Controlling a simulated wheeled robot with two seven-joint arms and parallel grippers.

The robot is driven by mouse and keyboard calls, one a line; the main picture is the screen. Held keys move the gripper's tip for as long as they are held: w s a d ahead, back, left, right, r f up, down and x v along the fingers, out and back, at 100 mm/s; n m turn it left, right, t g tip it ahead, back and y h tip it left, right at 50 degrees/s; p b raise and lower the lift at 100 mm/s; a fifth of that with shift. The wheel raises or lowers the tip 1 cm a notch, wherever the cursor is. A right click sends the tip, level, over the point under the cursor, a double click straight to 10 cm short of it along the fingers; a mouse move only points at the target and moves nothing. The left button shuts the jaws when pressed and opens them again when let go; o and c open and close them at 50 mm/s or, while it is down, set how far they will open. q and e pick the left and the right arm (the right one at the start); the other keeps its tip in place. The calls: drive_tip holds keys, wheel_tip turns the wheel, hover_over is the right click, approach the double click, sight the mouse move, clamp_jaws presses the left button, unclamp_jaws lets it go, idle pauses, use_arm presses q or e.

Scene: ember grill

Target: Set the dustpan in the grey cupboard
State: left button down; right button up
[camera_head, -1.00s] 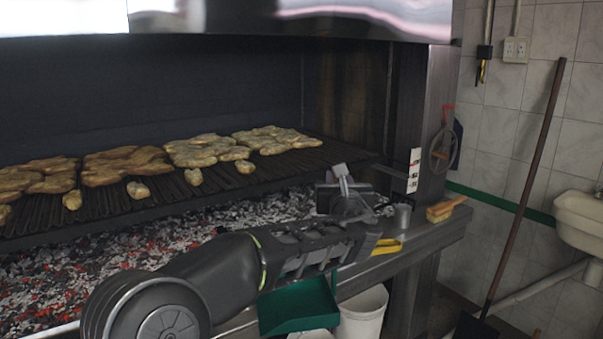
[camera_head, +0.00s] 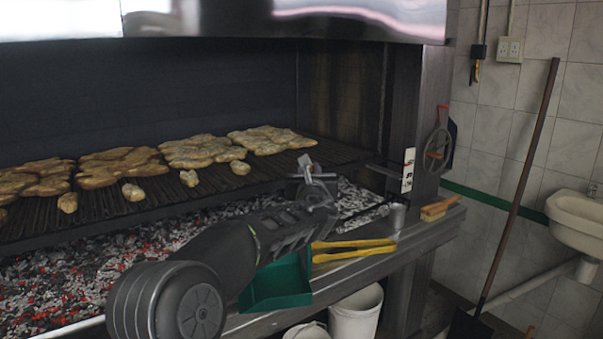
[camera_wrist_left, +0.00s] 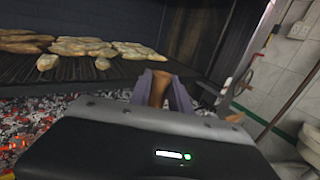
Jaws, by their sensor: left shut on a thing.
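The green dustpan (camera_head: 277,286) shows in the head view below my left forearm, at the front ledge of the grill; its upper part is hidden behind the arm. My left gripper (camera_head: 312,172) is above the ledge, in front of the grill. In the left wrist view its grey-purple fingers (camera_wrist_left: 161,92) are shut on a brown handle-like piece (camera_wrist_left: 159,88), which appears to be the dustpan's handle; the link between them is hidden. The grey cupboard is not in view. My right gripper is not in view.
Yellow tongs (camera_head: 352,248), a metal cup (camera_head: 397,216) and a wooden brush (camera_head: 438,208) lie along the ledge. Hot coals (camera_head: 70,268) and a grate with meat (camera_head: 200,150) are behind. White buckets (camera_head: 356,317) stand below; a shovel (camera_head: 515,200) leans at right.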

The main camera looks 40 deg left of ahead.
use_arm(q)
drive_tip(key=shift+w+a+f, duration=0.15)
drive_tip(key=shift+a+f, duration=0.05)
drive_tip(key=shift+a, duration=0.35)
drive_tip(key=shift+w+a+f, duration=0.1)
drive_tip(key=shift+a+f, duration=0.15)
drive_tip(key=shift+a, duration=0.25)
drive_tip(key=shift+w+a+f, duration=0.15)
drive_tip(key=shift+a+f, duration=0.05)
drive_tip(key=shift+a, duration=0.35)
drive_tip(key=c, duration=1.2)
unclamp_jaws()
drive_tip(key=shift+f, duration=0.1)
drive_tip(key=b+v, duration=0.2)
drive_tip(key=v, duration=1)
